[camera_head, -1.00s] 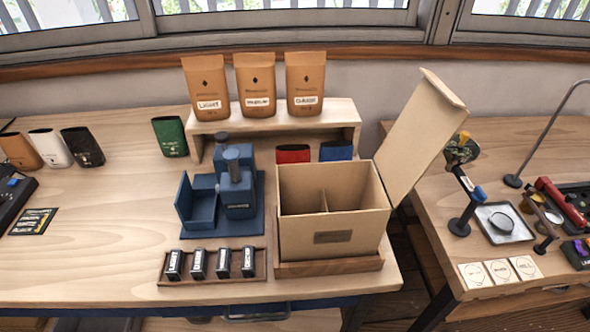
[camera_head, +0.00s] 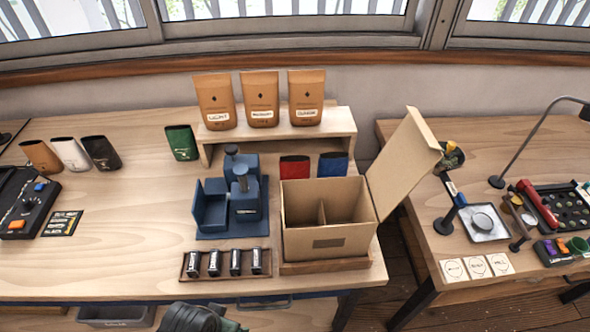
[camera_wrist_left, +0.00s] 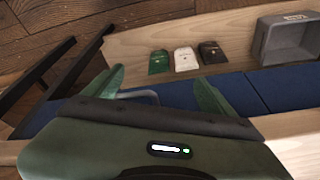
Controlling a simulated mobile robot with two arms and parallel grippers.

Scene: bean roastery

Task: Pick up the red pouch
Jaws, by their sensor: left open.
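The red pouch (camera_head: 295,167) stands upright under the small wooden shelf, behind the open cardboard box, which hides its lower part. A blue pouch (camera_head: 333,164) stands to its right. My left gripper (camera_wrist_left: 157,75) is open in the left wrist view, with nothing between its two green fingers. The red pouch is not in that view. A dark piece of my arm shows at the bottom edge of the head view, well in front of the pouch. My right gripper is not in view.
The cardboard box (camera_head: 328,242) has its lid raised on the right. A blue device (camera_head: 245,200) stands left of it, behind a tray of small tins (camera_head: 225,275). Brown pouches (camera_head: 259,98) stand on the shelf (camera_head: 330,122). A green pouch (camera_head: 181,142) stands left.

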